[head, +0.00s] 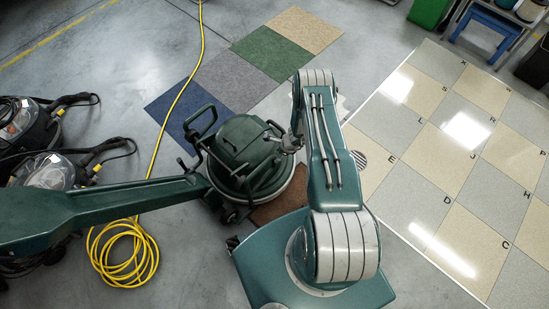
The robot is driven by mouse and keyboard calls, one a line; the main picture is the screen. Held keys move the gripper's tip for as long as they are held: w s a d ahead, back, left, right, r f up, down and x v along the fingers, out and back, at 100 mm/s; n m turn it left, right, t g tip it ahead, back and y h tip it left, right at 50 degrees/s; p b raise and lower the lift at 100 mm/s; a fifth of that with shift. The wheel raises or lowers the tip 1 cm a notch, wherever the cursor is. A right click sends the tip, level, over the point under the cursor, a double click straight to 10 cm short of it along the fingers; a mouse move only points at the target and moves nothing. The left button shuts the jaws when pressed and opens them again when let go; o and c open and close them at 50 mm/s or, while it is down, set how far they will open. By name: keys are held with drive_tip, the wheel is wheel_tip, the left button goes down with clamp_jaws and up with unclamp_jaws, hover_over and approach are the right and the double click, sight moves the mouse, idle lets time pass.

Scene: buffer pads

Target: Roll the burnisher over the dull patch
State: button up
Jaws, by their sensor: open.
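The burnisher (240,143) is a dark green, round-bodied floor machine with tubular handles, standing on the grey concrete left of my arm. My gripper (284,146) is at its upper right side, close to a handle bar. The gripper is open; the fingers are small here, and I cannot tell whether they touch the bar. The lettered tile floor (408,193) of cream and grey squares lies to the right, with bright light reflections on several tiles. I cannot make out which part of it is the dull patch. My forearm hides part of its left edge.
Yellow cable (124,262) lies coiled at lower left, and a strand runs up past the burnisher. Black machines (38,170) stand at far left. Carpet squares (266,58) lie behind. A round striped disc (360,158) is right of my arm. A blue stool (490,25) stands at upper right.

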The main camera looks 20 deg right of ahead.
sight(276, 157)
drive_tip(key=x, duration=0.3)
drive_tip(key=shift+w+f, duration=0.1)
drive_tip(key=shift+f, duration=0.25)
drive_tip(key=shift+w+a+f, duration=0.1)
drive_tip(key=shift+a+f, duration=0.2)
drive_tip(key=shift+f, duration=0.05)
drive_tip(key=shift+d, duration=0.1)
clamp_jaws()
